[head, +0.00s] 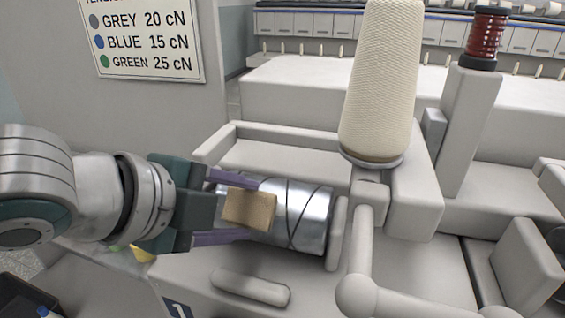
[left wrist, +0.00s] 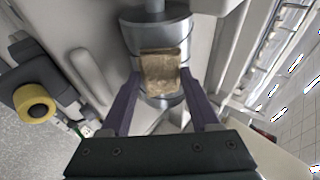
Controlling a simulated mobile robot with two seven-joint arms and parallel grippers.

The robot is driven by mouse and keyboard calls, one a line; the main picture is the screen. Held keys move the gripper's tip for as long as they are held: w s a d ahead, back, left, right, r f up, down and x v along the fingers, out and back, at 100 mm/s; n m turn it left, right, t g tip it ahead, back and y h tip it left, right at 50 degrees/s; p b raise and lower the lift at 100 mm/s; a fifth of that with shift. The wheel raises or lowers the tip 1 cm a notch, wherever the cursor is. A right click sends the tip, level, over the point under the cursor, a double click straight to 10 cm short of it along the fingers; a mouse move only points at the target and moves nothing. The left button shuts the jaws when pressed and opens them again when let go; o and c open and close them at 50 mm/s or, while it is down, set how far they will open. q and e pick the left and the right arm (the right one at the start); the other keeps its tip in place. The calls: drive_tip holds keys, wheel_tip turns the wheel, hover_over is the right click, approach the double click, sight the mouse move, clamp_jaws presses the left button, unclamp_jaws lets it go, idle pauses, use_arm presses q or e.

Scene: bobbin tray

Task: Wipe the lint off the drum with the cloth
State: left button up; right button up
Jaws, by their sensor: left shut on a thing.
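The drum (head: 308,212) is a shiny metal cylinder with dark groove lines, lying across the machine. In the left wrist view the drum (left wrist: 160,32) runs up from between my fingers. The cloth (head: 249,207) is a tan folded pad over the drum's left part. It also shows in the left wrist view (left wrist: 160,73). My left gripper (head: 254,211) is shut on the cloth, its purple fingers on either side. The cloth appears to touch the drum, though contact is hard to judge. I cannot make out any lint; the drum under the cloth is hidden. My right gripper is not in view.
A large cream yarn cone (head: 383,80) stands behind and right of the drum. A pale bent arm (head: 362,250) lies just right of it. A rounded bar (head: 250,288) is in front. A red bobbin (head: 486,35) stands on a post. A tension sign (head: 145,38) hangs behind.

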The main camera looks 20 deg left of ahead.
sight(281, 217)
use_arm(q)
drive_tip(key=shift+d+r+p, duration=0.1)
drive_tip(key=shift+d+p, duration=0.25)
drive_tip(key=shift+d, duration=0.6)
drive_tip(key=shift+s+d, duration=0.1)
drive_tip(key=shift+d, duration=0.95)
drive_tip(key=shift+d+p, duration=0.5)
drive_tip(key=shift+d, duration=0.35)
drive_tip(key=shift+a+p, duration=0.7)
drive_tip(key=shift+a, duration=0.95)
drive_tip(key=shift+a+p, duration=0.3)
drive_tip(key=shift+a, duration=0.85)
drive_tip(key=shift+a+p, duration=0.3)
drive_tip(key=shift+a, duration=0.6)
drive_tip(key=shift+d, duration=0.95)
drive_tip(key=shift+d+p, duration=0.4)
drive_tip(key=shift+d, duration=1.4)
